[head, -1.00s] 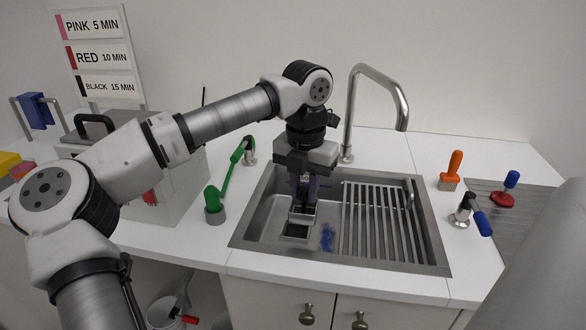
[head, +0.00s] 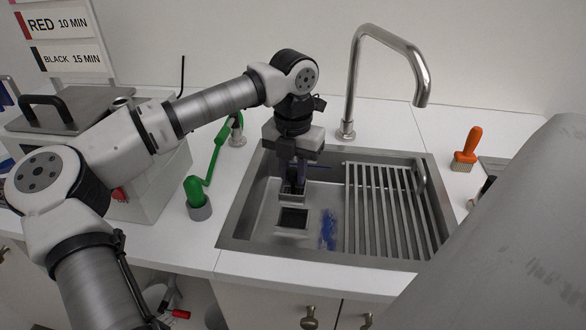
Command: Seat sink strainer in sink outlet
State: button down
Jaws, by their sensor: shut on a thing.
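The steel sink (head: 240,242) is set in the white counter. Its outlet (head: 293,217) is a dark square opening with a pale metal rim, in the open left part of the basin. My gripper (head: 294,184) points down into the basin, behind the outlet as seen from the head. It is shut on the sink strainer (head: 291,198), a small squarish metal piece showing just below the fingers. The strainer is apart from the opening in the picture; its exact height above the basin floor is hard to tell. The fingers hide part of it.
A slatted drainer (head: 385,212) covers the sink's right part. A blue smear (head: 328,230) lies on the basin floor beside the outlet. The tall faucet (head: 350,90) rises behind. A green-handled tool (head: 199,195) stands left of the sink, an orange brush (head: 468,148) to the right.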

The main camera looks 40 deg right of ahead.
aim_at(293, 190)
jog(key=shift+f+b, duration=2.2)
jog(key=shift+f, duration=0.75)
jog(key=shift+f+b, duration=1.25)
jog(key=shift+f, duration=0.05)
jog(key=c, duration=1.1)
grip_release()
jog(key=shift+c, duration=0.2)
notch_tip(293, 190, up, 14)
jog(key=shift+f, duration=0.1)
